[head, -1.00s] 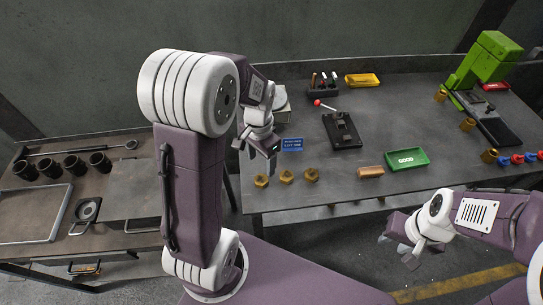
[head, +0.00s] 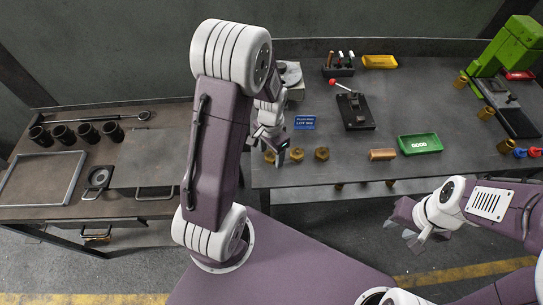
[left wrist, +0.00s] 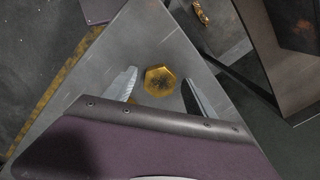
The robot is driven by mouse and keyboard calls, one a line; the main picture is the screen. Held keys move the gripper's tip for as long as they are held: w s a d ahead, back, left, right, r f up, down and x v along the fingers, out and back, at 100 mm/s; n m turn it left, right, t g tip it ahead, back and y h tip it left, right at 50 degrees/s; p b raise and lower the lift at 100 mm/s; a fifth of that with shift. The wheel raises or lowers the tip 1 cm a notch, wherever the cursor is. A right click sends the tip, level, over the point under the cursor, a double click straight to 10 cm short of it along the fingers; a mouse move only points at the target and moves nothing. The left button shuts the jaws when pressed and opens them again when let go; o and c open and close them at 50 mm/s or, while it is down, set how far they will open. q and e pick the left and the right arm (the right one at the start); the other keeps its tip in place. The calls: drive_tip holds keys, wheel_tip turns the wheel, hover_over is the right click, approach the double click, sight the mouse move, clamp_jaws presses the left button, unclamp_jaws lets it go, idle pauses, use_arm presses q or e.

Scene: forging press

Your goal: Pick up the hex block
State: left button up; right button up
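Three brass hex blocks stand in a row near the front left edge of the main table: the left one (head: 269,157), the middle one (head: 297,154) and the right one (head: 322,154). My left gripper (head: 281,154) hangs by the left and middle blocks, pointing down. In the left wrist view, one hex block (left wrist: 160,81) shows in the gap between the spread fingers of my left gripper (left wrist: 160,86); the fingers look apart from it. My right gripper (head: 403,231) is open and empty in front of the table, away from the blocks.
A blue sign (head: 304,122) stands behind the blocks. A copper-coloured bar (head: 382,154) and a green GOOD tray (head: 420,143) lie to the right. A black fixture (head: 355,110) is behind. A green press (head: 507,48) stands at far right. Another bench (head: 150,150) is at left.

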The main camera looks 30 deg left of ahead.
use_arm(q)
clamp_jaws()
drive_tip(key=shift+r, duration=0.1)
